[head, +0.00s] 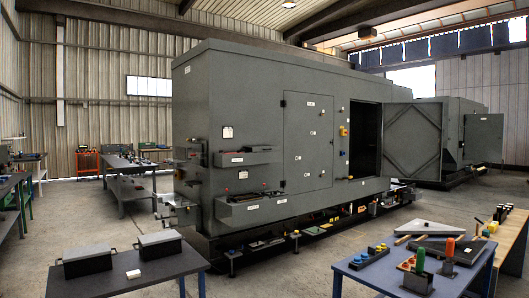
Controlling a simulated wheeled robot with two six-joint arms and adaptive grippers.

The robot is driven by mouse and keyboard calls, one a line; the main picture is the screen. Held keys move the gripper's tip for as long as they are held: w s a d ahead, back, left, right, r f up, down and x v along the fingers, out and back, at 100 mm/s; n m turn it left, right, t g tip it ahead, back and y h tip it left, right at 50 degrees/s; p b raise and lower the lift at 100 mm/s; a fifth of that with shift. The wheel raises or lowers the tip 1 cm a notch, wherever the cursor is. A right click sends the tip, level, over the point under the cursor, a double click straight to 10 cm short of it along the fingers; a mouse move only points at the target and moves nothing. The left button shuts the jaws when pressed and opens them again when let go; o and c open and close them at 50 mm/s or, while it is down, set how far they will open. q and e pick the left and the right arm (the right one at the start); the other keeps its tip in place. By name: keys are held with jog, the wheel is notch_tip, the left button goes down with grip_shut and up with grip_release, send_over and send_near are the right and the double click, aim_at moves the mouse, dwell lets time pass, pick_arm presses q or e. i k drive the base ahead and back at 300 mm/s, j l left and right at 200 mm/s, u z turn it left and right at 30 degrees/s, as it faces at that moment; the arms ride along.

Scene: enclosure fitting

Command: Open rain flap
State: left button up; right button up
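A large grey enclosure (240,100) stands in the middle of the head view. A closed door panel (307,140) with small white labels is on its long side. To the right of that panel an opening shows dark inside, and a braced door (413,140) stands swung open. Low on the near left part, an upper grey box (246,157) and a lower open-topped tray (250,207) stick out from the wall. I cannot tell which part is the rain flap. Neither of my grippers is in view.
A dark table (130,283) at front left carries two grey lidded boxes and a white block (133,274). A blue-grey table (375,278) at front right holds tools and parts. Workbenches line the left, and another enclosure (455,125) stands behind. Bare floor lies between the front tables.

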aim_at(263, 149)
jog(key=i+u, duration=0.1)
jog(key=i, duration=0.5)
jog(key=i+l, duration=0.15)
jog(key=i, duration=0.5)
jog(key=i+l+u, duration=0.15)
jog(key=i, duration=0.45)
jog(key=i+j+u, duration=0.15)
jog(key=i+u, duration=0.3)
jog(key=i, duration=0.4)
jog(key=i+l+u, duration=0.1)
jog(key=i+u, duration=0.3)
jog(key=i, duration=0.45)
jog(key=i+l+z, duration=0.1)
jog(key=i+z, duration=0.7)
jog(key=i+j+z, duration=0.2)
jog(key=z, duration=0.2)
jog(key=i+l+z, duration=0.15)
jog(key=i+z, duration=0.3)
jog(key=i, duration=0.2)
jog(key=i+z, duration=0.45)
jog(key=i, duration=0.15)
